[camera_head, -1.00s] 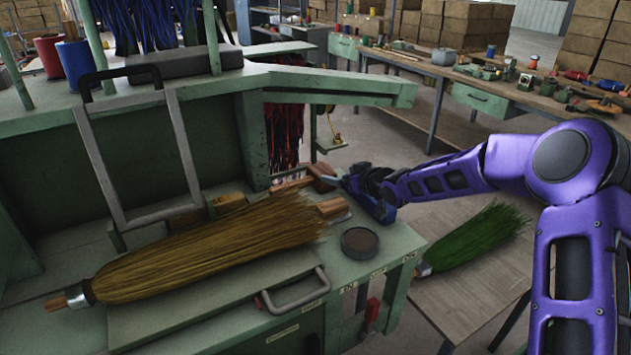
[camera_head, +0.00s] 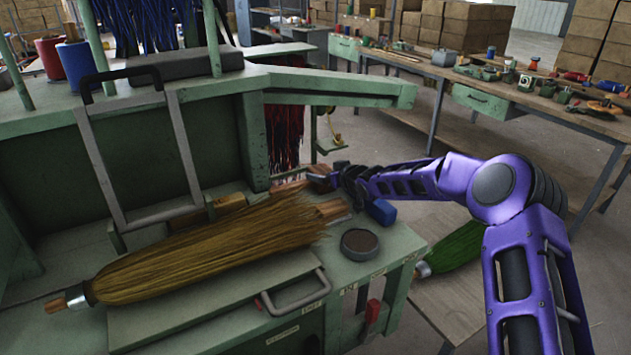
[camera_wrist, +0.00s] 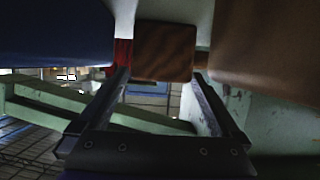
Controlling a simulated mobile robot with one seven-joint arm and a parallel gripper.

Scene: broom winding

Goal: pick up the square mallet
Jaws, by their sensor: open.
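A brown wooden piece, apparently the square mallet (camera_head: 319,169), lies at the back right of the green machine's bench, partly hidden by my gripper (camera_head: 338,181). In the wrist view, my gripper (camera_wrist: 161,78) is open, one finger on each side. A brown wooden block (camera_wrist: 165,50) shows between and just beyond the fingertips. I cannot tell whether it is the mallet's head or handle, or whether the fingers touch it. A larger brown wooden surface (camera_wrist: 266,45) fills the upper right of that view.
A blue block (camera_head: 381,212) sits beside my wrist. A straw broom (camera_head: 200,255) lies across the bench, with a round dark tin (camera_head: 359,243) to its right. A metal frame (camera_head: 185,150) stands at left. A green broom (camera_head: 452,249) lies on a lower table.

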